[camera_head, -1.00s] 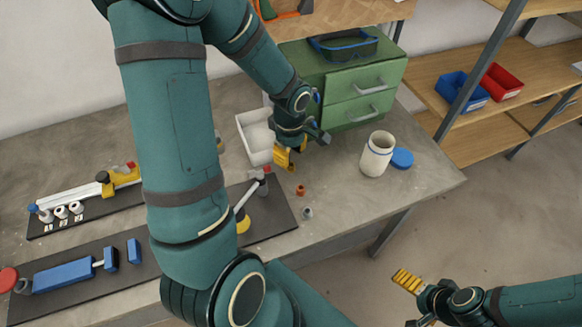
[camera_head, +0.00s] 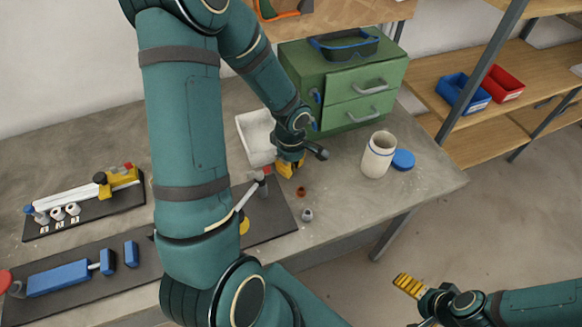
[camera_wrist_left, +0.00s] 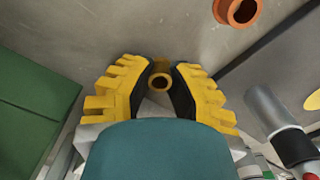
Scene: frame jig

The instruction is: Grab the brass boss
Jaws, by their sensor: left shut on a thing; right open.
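My left gripper (camera_head: 289,167) is low over the bench, in front of the white bin. In the left wrist view its yellow fingers (camera_wrist_left: 160,88) are shut on the brass boss (camera_wrist_left: 160,80), a small hollow brass-coloured cylinder between the pads. The boss is hidden in the head view. A copper-coloured flanged ring (camera_head: 301,191) lies on the bench close by; it also shows at the top of the left wrist view (camera_wrist_left: 240,12). My right gripper (camera_head: 414,303) is open and empty, off the bench at lower right.
A grey ring (camera_head: 307,214) lies near the front edge. A white jar (camera_head: 377,155) and blue lid (camera_head: 403,159) stand to the right. The green drawer cabinet (camera_head: 345,85) and white bin (camera_head: 254,139) are behind. A dark mat (camera_head: 272,219) with a hammer-like tool lies left.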

